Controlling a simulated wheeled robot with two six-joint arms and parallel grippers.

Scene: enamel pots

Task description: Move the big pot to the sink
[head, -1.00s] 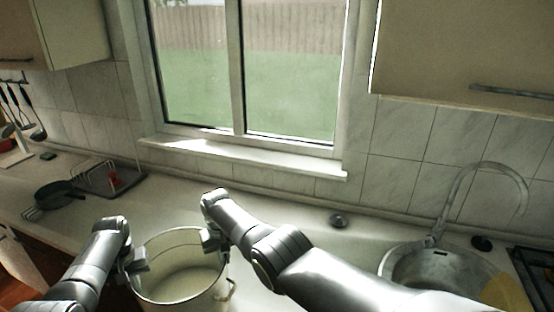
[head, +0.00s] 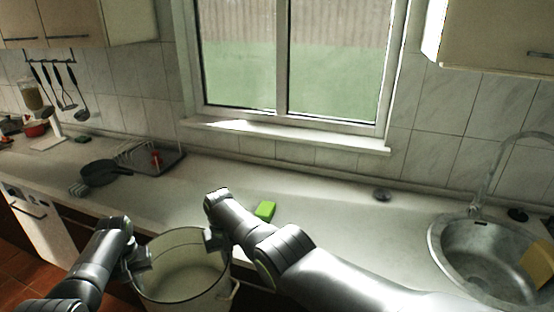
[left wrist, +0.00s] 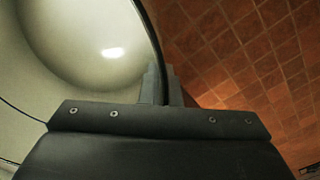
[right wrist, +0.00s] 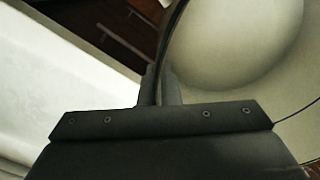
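The big pot (head: 184,284) is cream enamel with a dark rim and shows low in the head view, between my two grippers. Its inside also fills much of the left wrist view (left wrist: 60,50) and the right wrist view (right wrist: 235,50). My left gripper (head: 137,262) is shut on its left rim. My right gripper (head: 213,240) is shut on its right rim. In both wrist views the rim passes between the fingers. The floor shows beside the pot, which is held at the counter's front edge. The metal sink (head: 490,262) is at the right.
A green sponge (head: 265,210) lies on the counter (head: 330,205) behind my right arm. A black pan (head: 100,173) and a dish rack (head: 150,158) stand at the left. A yellow item (head: 538,262) lies at the sink's right side, below the faucet (head: 490,170).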

